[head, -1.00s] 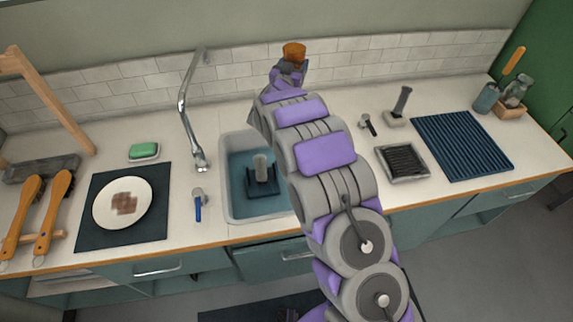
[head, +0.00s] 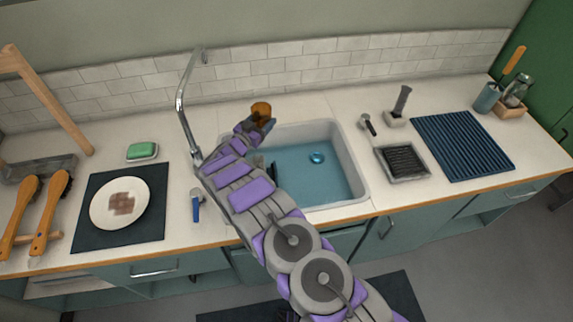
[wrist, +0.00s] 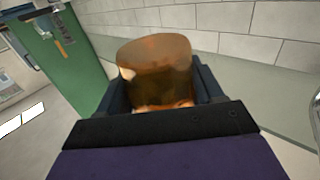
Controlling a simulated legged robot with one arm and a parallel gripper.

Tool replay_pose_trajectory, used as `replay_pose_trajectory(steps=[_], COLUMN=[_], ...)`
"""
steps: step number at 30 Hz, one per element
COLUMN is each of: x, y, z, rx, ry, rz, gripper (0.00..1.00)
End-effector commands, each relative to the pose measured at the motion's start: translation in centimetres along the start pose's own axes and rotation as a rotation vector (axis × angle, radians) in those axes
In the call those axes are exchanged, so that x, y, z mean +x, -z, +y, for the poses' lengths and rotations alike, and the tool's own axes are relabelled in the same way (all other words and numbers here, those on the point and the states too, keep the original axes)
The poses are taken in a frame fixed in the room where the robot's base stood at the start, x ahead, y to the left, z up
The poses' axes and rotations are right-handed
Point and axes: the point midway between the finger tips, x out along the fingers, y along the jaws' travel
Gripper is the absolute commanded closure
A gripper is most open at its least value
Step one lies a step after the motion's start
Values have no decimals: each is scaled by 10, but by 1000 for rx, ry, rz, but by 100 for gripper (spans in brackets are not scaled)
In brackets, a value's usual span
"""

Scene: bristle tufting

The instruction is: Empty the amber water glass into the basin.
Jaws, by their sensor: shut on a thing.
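The amber glass (head: 261,110) is held in my gripper (head: 262,124), above the back edge of the sink in the head view. It looks close to upright there. In the wrist view the amber glass (wrist: 157,65) stands between the two dark fingers of my gripper (wrist: 158,95), which are shut on it. Its contents cannot be made out. The basin (head: 335,170) is a sink with a blue-teal inside and a drain at its middle. My arm covers its left part, and a dark thing there is mostly hidden.
A tall faucet (head: 182,115) rises left of the sink, close to my arm. A blue-handled tool (head: 196,205) lies left of the basin. A plate (head: 121,203) on a dark mat and a green sponge (head: 142,151) are further left. A ribbed blue mat (head: 462,145) lies at right.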

Motion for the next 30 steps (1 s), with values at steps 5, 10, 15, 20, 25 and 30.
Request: replay_pose_trajectory(steps=[5,10,15,20,25,30], x=[-16,-23,-23,-20,-20,-24], y=[-21,-30,-30,-26,-28,-33], z=[-4,-8,-8,-2,1,-1], rx=[-2,-4,-4,3,41,109], ry=[-20,-26,-27,-28,-28,-26], rz=[0,3,3,0,0,4], gripper=[78,78,78,78,78,78])
